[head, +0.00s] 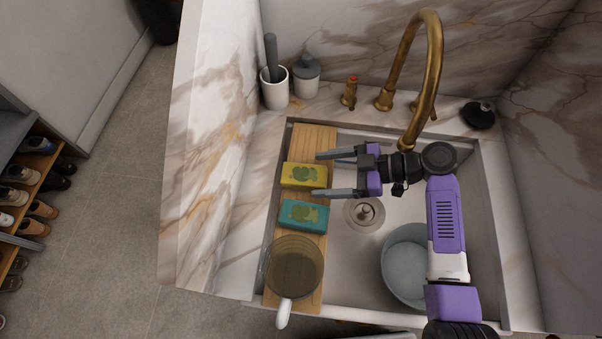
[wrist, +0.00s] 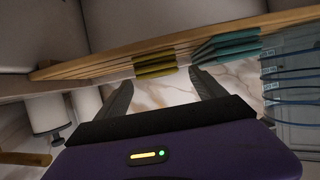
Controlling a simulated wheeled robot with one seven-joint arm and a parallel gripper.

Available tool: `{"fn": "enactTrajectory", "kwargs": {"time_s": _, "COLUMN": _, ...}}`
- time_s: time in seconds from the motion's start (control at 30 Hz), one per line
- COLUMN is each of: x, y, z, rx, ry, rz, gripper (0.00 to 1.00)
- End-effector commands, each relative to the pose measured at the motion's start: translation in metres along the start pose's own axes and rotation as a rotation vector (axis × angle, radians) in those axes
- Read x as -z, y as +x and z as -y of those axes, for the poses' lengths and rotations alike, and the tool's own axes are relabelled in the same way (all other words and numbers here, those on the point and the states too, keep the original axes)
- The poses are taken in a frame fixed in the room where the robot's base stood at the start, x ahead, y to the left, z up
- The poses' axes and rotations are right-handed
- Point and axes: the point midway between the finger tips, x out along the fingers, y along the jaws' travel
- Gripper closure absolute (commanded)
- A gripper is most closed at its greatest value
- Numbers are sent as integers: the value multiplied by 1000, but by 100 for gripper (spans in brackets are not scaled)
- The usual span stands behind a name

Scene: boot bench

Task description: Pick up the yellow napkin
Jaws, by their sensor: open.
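The yellow napkin (head: 303,175) is a folded rectangle with a green print. It lies on a wooden board (head: 312,138) set across the left side of the sink. In the wrist view the yellow napkin (wrist: 155,64) shows ahead, between the fingertips. My gripper (head: 325,174) is open, its two fingers pointing left at the napkin's right end, one on the far side and one on the near side. In the wrist view my gripper (wrist: 160,80) has nothing between its fingers close in. Whether the fingertips touch the napkin cannot be told.
A teal napkin (head: 303,216) lies just nearer on the board, close to the near finger. A clear mug (head: 293,268) stands at the board's near end. A grey bowl (head: 405,265) sits in the sink. A brass faucet (head: 432,70) rises behind my wrist.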

Motion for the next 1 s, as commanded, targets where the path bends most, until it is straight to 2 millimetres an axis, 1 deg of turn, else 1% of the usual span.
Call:
{"fn": "enactTrajectory", "kwargs": {"time_s": 0.17, "x": 2, "y": 20, "z": 0, "rx": 2, "ry": 3, "rz": 1, "gripper": 20}}
{"fn": "enactTrajectory", "kwargs": {"time_s": 0.3, "x": 0, "y": 40, "z": 0, "rx": 2, "ry": 2, "rz": 2, "gripper": 20}}
{"fn": "enactTrajectory", "kwargs": {"time_s": 0.4, "x": 0, "y": 50, "z": 0, "rx": 0, "ry": 2, "rz": 1, "gripper": 20}}
{"fn": "enactTrajectory", "kwargs": {"time_s": 0.5, "x": -1, "y": 55, "z": -1, "rx": -1, "ry": 1, "rz": 1, "gripper": 20}}
{"fn": "enactTrajectory", "kwargs": {"time_s": 0.7, "x": -1, "y": 55, "z": -1, "rx": -2, "ry": 1, "rz": 1, "gripper": 20}}
{"fn": "enactTrajectory", "kwargs": {"time_s": 0.87, "x": -1, "y": 55, "z": 0, "rx": -2, "ry": 1, "rz": 1, "gripper": 51}}
{"fn": "enactTrajectory", "kwargs": {"time_s": 1.0, "x": -1, "y": 55, "z": 0, "rx": -2, "ry": 1, "rz": 1, "gripper": 79}}
